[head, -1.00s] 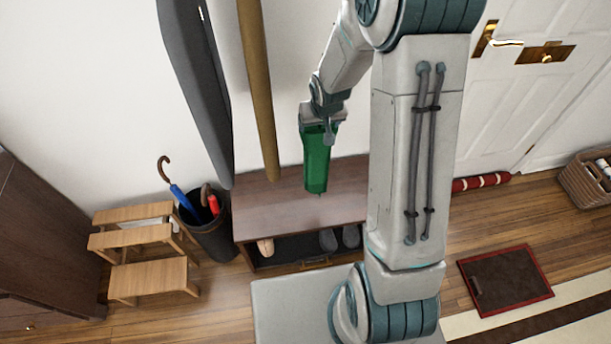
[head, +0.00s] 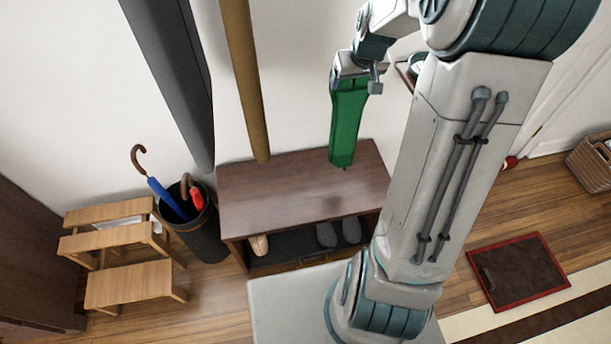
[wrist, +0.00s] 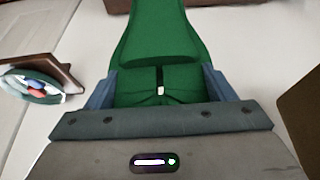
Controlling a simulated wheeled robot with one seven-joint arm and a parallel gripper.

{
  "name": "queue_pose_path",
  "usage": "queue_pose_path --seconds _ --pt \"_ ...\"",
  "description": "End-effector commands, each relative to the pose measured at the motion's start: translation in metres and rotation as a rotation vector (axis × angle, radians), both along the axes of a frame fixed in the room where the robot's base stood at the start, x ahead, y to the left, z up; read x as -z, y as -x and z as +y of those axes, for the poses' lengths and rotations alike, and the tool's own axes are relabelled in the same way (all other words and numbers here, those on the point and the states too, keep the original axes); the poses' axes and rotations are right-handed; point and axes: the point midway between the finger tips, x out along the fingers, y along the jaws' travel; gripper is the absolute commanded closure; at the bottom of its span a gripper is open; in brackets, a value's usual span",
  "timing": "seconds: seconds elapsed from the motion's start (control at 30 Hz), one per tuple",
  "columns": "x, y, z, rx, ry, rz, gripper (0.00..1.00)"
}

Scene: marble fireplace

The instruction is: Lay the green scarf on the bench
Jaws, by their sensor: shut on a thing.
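The green scarf (head: 347,125) hangs down from my gripper (head: 351,80) in the head view. My gripper is shut on the scarf's upper end. In the wrist view the scarf (wrist: 160,45) runs away from between the two fingers. The bench (head: 290,185) is a dark brown wooden one against the wall, with a bare top and a shelf below. The scarf's lower end shows over the back right part of the bench top; whether it touches is hard to tell.
Slippers (head: 338,233) stand on the bench's lower shelf. Left of the bench are a dark umbrella bin (head: 200,235) and a wooden step stool (head: 130,285). A grey hanging garment (head: 172,80) and a mustard one (head: 243,80) hang above the bench's left part. A bowl on a small shelf (wrist: 40,85) shows in the wrist view.

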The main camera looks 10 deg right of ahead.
Motion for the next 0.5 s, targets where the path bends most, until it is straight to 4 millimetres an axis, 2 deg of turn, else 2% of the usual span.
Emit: queue_pose_path --seconds 0.5 --pt "0.054 -0.021 0.090 -0.008 -0.001 0.002 0.64"
